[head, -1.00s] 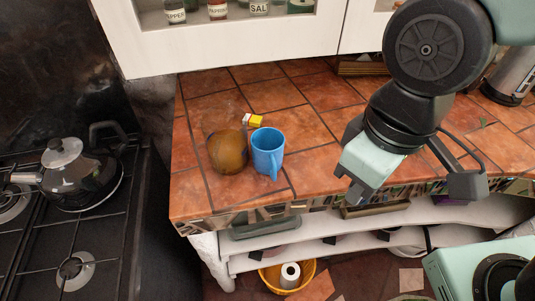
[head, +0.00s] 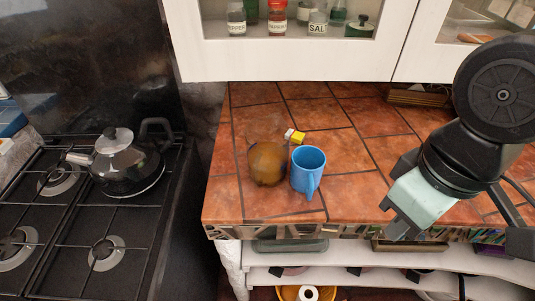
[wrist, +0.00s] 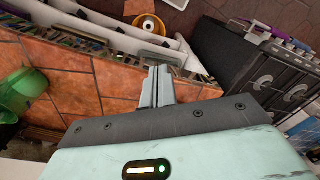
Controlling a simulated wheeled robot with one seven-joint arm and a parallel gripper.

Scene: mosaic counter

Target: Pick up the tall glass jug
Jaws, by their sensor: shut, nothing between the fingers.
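On the counter's left part stands a rounded brown vessel (head: 267,163). A faint clear outline shows above and behind it, and I cannot tell whether this is the tall glass jug. A blue mug (head: 308,170) stands close to its right. My gripper (head: 402,222) is at the counter's front edge, right of the mug and apart from it. In the wrist view my gripper's fingers (wrist: 157,86) are together with nothing between them. A green see-through object (wrist: 20,92) is at the left of the wrist view, partly cut off; I cannot tell what it is.
A small yellow and white box (head: 295,136) lies behind the mug. A stove with a dark kettle (head: 126,163) is at the left. A cupboard with jars (head: 318,22) overhangs the back. The tiled counter (head: 352,190) is clear between mug and gripper.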

